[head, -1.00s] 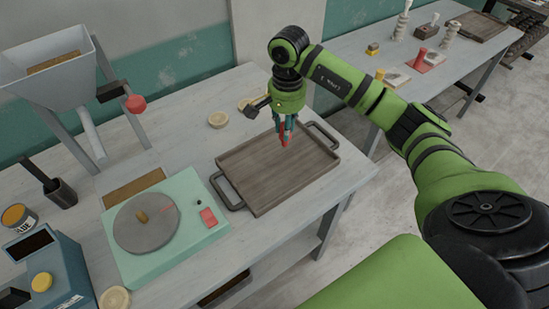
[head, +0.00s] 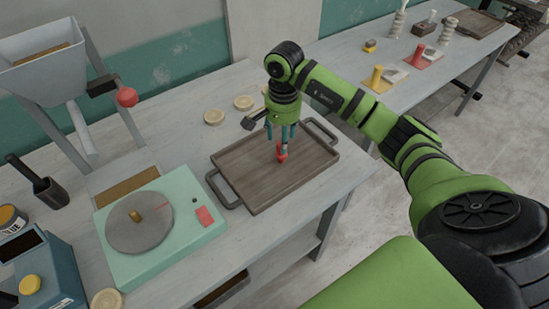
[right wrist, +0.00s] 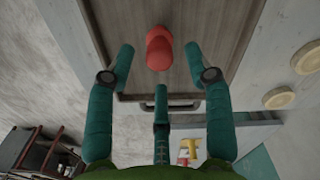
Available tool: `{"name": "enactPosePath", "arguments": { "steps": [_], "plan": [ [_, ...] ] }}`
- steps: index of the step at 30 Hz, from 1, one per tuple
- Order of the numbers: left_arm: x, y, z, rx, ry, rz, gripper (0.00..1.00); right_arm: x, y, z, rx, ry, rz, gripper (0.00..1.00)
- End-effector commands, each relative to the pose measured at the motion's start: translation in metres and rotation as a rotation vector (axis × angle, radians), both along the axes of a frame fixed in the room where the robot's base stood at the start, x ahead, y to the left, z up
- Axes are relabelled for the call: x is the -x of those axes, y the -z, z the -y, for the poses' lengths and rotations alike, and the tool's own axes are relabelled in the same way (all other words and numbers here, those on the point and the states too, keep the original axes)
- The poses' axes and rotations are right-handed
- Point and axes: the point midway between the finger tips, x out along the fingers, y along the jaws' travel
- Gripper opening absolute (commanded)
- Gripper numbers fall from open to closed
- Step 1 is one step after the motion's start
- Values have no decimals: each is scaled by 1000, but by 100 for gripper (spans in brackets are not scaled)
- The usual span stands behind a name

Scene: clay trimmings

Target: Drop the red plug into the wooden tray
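The red plug (head: 282,154) is over the middle of the wooden tray (head: 250,192), below my right gripper (head: 281,141). In the right wrist view the plug (right wrist: 160,50) shows against the tray's dark boards (right wrist: 216,68). The fingers of my right gripper (right wrist: 159,62) are spread, with clear gaps to the plug. I cannot tell for certain whether the plug is touching the tray floor. My left gripper is in neither view.
A mint-green turntable device (head: 150,262) stands left of the tray. Pale round discs (head: 244,102) lie behind it. A grey hopper (head: 40,72) with a red knob (head: 126,97) stands at the far left. Another table (head: 445,75) with yellow and red pieces is at the back right.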

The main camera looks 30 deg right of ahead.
Motion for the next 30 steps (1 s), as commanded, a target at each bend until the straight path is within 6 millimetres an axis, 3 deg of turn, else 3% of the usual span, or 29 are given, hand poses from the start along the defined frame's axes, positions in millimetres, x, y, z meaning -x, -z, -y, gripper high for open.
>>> {"name": "enactPosePath", "arguments": {
  "steps": [8, 21, 30],
  "plan": [
    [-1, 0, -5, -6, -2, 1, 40, -1, -9, 0, 1, 0, 3, 52],
    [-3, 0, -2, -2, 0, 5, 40, -1, -98, 1, 1, 0, 6, 52],
    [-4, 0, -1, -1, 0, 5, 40, 0, -120, 0, 1, 0, 1, 52]
  ]
}}
